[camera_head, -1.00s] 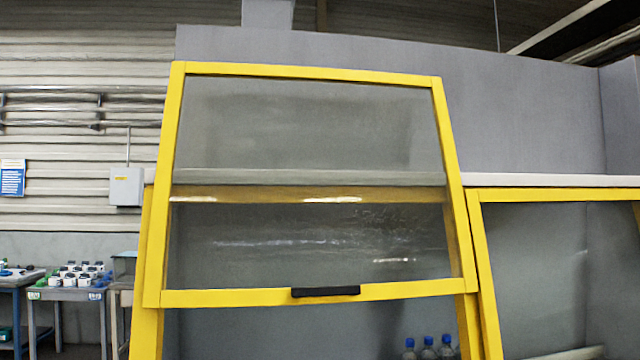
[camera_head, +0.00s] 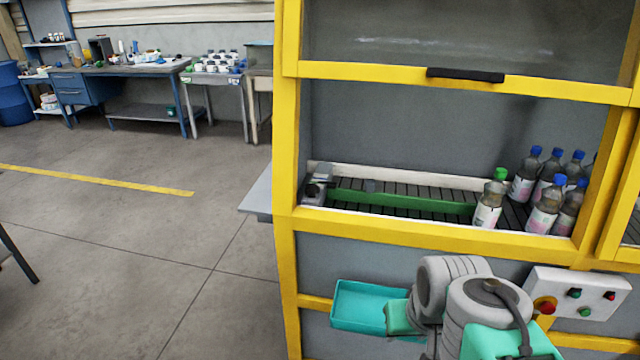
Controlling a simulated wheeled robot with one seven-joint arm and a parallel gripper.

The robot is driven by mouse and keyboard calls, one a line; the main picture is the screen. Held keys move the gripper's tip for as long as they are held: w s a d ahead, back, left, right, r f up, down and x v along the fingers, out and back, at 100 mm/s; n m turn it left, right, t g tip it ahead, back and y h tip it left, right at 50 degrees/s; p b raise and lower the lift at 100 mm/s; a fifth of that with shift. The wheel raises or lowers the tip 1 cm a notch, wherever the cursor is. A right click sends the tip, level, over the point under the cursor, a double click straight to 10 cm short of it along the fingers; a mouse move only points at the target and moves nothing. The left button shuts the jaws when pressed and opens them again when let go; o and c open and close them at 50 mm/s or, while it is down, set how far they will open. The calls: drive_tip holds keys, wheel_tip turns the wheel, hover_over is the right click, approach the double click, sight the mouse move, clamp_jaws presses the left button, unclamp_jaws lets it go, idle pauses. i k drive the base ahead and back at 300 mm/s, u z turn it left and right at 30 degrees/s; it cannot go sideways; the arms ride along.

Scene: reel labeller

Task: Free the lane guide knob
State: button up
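Behind the raised clear guard door, a green lane guide (camera_head: 400,200) runs lengthwise along the dark roller conveyor (camera_head: 425,214). A grey and black fitting (camera_head: 317,188) stands at the conveyor's left end. A bottle with a green cap (camera_head: 489,203) stands at the guide's right end, tilted slightly. My folded arm shows at the lower centre, in front of the machine. My gripper cannot be made out.
Yellow frame posts and a lower beam (camera_head: 430,232) border the opening. Several blue-capped bottles (camera_head: 546,205) stand at the right. A button panel (camera_head: 580,295) and a teal tray (camera_head: 362,304) are below. The floor at left is clear; workbenches (camera_head: 125,80) stand behind.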

sight(312, 189)
drive_tip(key=u, duration=0.05)
drive_tip(key=k, duration=0.6)
drive_tip(key=u, duration=0.45)
drive_tip(key=i, duration=1.6)
drive_tip(key=z, duration=0.3)
